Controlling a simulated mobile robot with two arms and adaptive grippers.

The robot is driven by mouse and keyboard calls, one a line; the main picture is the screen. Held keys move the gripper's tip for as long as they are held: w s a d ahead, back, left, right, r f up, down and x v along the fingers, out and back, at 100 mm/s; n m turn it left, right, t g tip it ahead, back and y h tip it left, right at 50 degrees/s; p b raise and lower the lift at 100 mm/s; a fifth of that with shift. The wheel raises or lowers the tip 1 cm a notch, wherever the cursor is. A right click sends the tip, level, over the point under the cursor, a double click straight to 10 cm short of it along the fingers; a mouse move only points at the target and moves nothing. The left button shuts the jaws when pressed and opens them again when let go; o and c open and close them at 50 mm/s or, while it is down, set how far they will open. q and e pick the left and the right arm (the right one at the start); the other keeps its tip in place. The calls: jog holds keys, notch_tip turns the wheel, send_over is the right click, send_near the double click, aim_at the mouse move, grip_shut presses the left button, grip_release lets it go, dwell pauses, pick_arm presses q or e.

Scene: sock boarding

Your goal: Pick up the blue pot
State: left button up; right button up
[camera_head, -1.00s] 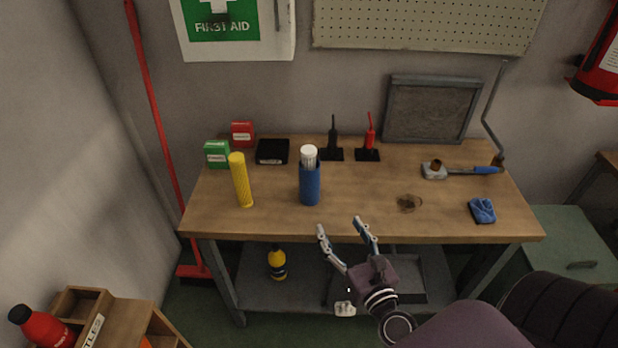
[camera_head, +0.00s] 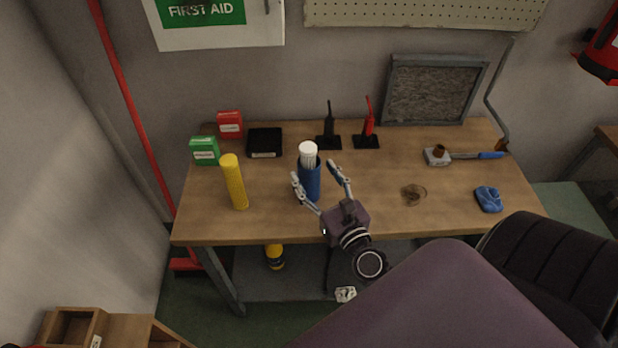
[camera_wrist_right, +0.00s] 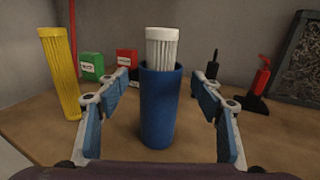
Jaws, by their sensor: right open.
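The blue pot (camera_head: 311,184) stands upright on the wooden workbench, with a bundle of white sticks or a white ribbed item (camera_head: 309,155) standing up out of its top. In the right wrist view the blue pot (camera_wrist_right: 160,108) is in the middle, ahead of and between the fingers. My right gripper (camera_head: 318,175) is open, with one finger on each side of the pot. No clear contact shows between fingers and pot. My left gripper is not in view.
A yellow ribbed cylinder (camera_head: 234,182) stands left of the pot. Green (camera_head: 205,150) and red (camera_head: 230,124) boxes, a black box (camera_head: 265,142) and two stands, black (camera_head: 329,130) and red (camera_head: 368,128), are behind.

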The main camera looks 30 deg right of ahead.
jog(key=w, duration=0.3)
jog(key=shift+w+d+f+p, duration=0.1)
jog(key=shift+w+d+p, duration=0.25)
jog(key=c, duration=0.9)
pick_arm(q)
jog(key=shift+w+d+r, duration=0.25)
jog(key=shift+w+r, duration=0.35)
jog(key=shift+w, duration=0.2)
pick_arm(e)
grip_shut()
